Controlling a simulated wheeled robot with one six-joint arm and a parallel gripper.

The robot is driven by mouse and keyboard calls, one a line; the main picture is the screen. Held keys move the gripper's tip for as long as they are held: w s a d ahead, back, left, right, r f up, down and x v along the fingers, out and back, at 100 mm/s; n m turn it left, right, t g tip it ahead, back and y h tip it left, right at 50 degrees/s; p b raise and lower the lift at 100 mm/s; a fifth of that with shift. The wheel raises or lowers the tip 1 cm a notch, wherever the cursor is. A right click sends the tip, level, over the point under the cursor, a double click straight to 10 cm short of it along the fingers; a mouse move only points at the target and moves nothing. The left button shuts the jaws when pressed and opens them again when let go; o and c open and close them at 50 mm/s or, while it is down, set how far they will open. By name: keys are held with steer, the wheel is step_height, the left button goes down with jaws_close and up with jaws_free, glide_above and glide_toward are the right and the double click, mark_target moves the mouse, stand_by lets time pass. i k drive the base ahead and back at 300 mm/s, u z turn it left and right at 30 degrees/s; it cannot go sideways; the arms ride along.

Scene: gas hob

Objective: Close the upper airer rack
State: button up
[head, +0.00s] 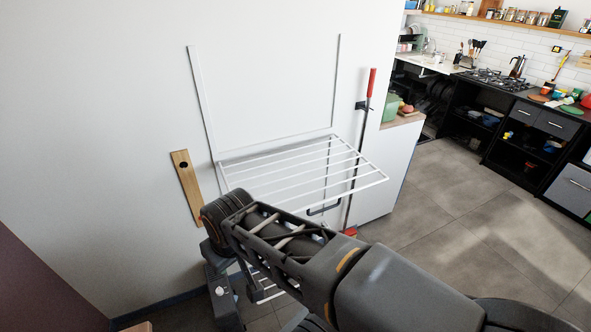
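The upper airer rack (300,168) is a white wire rack with several parallel bars. It is folded down from its white wall frame (205,105) and sticks out level into the room, so it stands open. A lower white rack (268,293) shows in part beneath it, mostly hidden by my arm. A dark loop-shaped handle (323,211) shows below the front of the upper rack. My arm reaches in from the lower right, and its wrist bends down at the left, below and in front of the rack. My gripper's fingers are hidden or out of frame, so their state does not show.
A wooden plate (186,188) with a dark hole is on the wall left of the rack. A red-handled pole (371,85) stands right of it, beside a white cabinet (388,180). The grey floor (465,225) at the right is clear, before the black hob counter.

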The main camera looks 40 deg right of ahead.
mark_target(308, 208)
steer(key=k, duration=0.45)
steer(key=u, duration=0.8)
steer(key=k, duration=1)
steer(key=z, duration=1.45)
steer(key=i, duration=0.5)
